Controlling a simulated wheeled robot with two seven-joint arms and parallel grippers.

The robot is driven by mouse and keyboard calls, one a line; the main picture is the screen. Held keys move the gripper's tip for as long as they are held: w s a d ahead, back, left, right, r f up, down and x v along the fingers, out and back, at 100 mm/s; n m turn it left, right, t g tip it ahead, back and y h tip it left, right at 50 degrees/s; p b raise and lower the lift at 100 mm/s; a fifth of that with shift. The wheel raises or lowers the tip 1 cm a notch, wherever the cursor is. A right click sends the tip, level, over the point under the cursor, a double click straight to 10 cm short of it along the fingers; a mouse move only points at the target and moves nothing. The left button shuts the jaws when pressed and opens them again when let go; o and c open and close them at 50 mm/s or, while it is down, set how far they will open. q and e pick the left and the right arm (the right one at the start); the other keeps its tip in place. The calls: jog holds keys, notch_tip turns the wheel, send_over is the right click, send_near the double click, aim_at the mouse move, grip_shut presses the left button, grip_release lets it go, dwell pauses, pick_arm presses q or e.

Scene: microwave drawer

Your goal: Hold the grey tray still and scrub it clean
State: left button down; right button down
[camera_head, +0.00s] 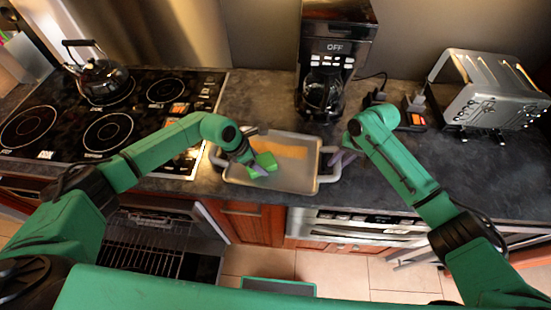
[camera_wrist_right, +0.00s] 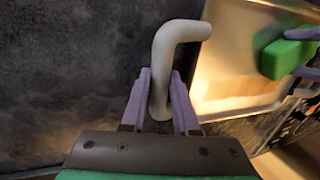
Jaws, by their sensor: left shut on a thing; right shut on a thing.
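The grey tray (camera_head: 300,179) lies on the counter near its front edge, with a brownish-orange patch (camera_head: 280,147) on the far part of its floor. My left gripper (camera_head: 256,166) is shut on a green sponge (camera_head: 265,162) inside the tray, over its left part. Whether the sponge touches the floor cannot be told. My right gripper (camera_head: 340,156) is at the tray's right side. In the right wrist view its purple fingers (camera_wrist_right: 160,100) are shut on the tray's pale bent handle (camera_wrist_right: 163,52). The green sponge (camera_wrist_right: 285,55) also shows there, inside the tray.
A cooktop with a kettle (camera_head: 98,78) is at the left. A coffee maker (camera_head: 330,60) stands behind the tray, and a toaster (camera_head: 490,90) at the back right. An open oven (camera_head: 150,245) is below left. The counter right of my right arm is mostly clear.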

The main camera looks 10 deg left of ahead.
pick_arm(q)
jog(key=shift+w+a, duration=0.1)
jog(key=shift+a, duration=2)
jog(key=shift+w+d+r, duration=0.1)
jog(key=shift+w+r, duration=0.05)
jog(key=shift+r, duration=0.25)
jog(key=shift+w+d, duration=0.2)
jog(key=shift+w, duration=1.65)
jog(key=shift+f, duration=0.45)
